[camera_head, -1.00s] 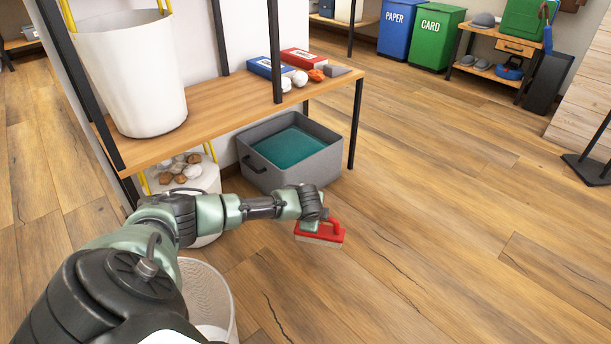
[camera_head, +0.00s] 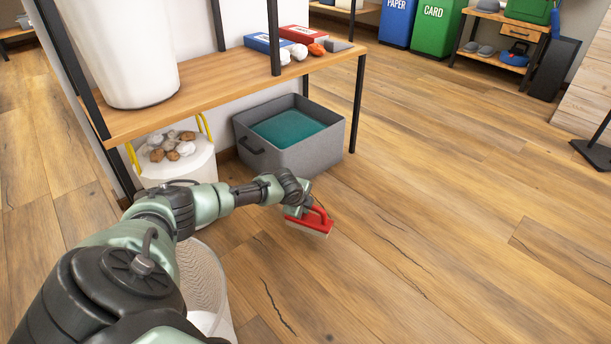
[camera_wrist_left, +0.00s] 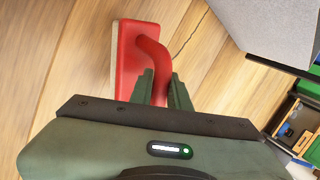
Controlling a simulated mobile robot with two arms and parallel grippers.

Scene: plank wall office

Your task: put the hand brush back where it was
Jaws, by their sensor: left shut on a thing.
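The red hand brush (camera_head: 311,222) with pale bristles hangs from my left gripper (camera_head: 300,208), above the floor in front of the grey crate. In the left wrist view, my left gripper (camera_wrist_left: 161,92) is shut on the red handle of the brush (camera_wrist_left: 127,62). The brush body stands beyond the fingertips, and nothing else touches it. My right gripper is not in view.
The grey crate (camera_head: 322,157) with a teal bottom stands under the wooden shelf (camera_head: 225,93). A white bucket (camera_head: 196,163) of stones is left of it. A white mesh basket (camera_head: 203,275) stands near my arm. Floor to the right is clear.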

